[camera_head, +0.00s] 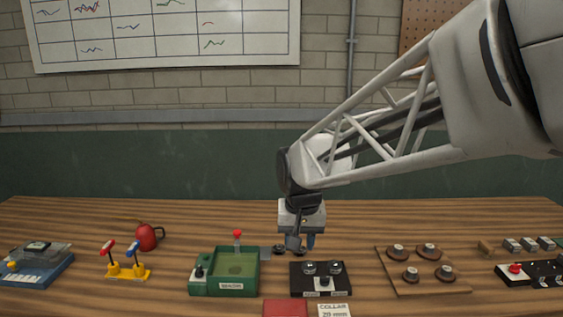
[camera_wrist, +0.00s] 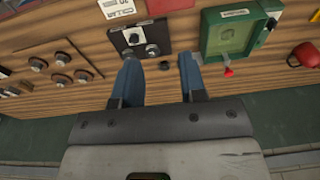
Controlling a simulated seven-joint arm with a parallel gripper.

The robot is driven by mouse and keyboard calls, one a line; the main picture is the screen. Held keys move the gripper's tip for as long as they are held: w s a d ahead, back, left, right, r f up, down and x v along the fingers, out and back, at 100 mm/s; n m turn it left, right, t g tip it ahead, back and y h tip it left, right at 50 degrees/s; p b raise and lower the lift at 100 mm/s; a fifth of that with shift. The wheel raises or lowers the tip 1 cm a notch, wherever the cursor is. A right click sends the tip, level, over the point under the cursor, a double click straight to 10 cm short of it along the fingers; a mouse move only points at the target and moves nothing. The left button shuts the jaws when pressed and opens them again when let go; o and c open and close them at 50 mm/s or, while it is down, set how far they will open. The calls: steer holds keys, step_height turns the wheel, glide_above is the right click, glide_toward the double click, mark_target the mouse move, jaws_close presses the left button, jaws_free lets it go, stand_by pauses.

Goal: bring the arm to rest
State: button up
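My arm reaches in from the upper right in the head view. My gripper (camera_head: 302,243) points down above the table (camera_head: 190,224), behind the black box with knobs (camera_head: 335,290) and right of the green box (camera_head: 224,275). In the wrist view my gripper (camera_wrist: 160,66) shows two blue fingers spread apart with nothing held between them. A small dark round piece (camera_wrist: 163,66) shows on the table beyond the gap. How high the fingertips are above the table is hard to tell.
A wooden board with several round knobs (camera_head: 415,284) lies to the right. The back strip of table is mostly clear.

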steer(key=s+d, duration=0.7)
steer(key=s, duration=0.4)
steer(key=s+d+f+t, duration=0.1)
steer(key=s+d, duration=0.6)
steer(key=s, duration=0.4)
steer(key=shift+s+d+f+h, duration=0.3)
steer(key=shift+o, duration=0.3)
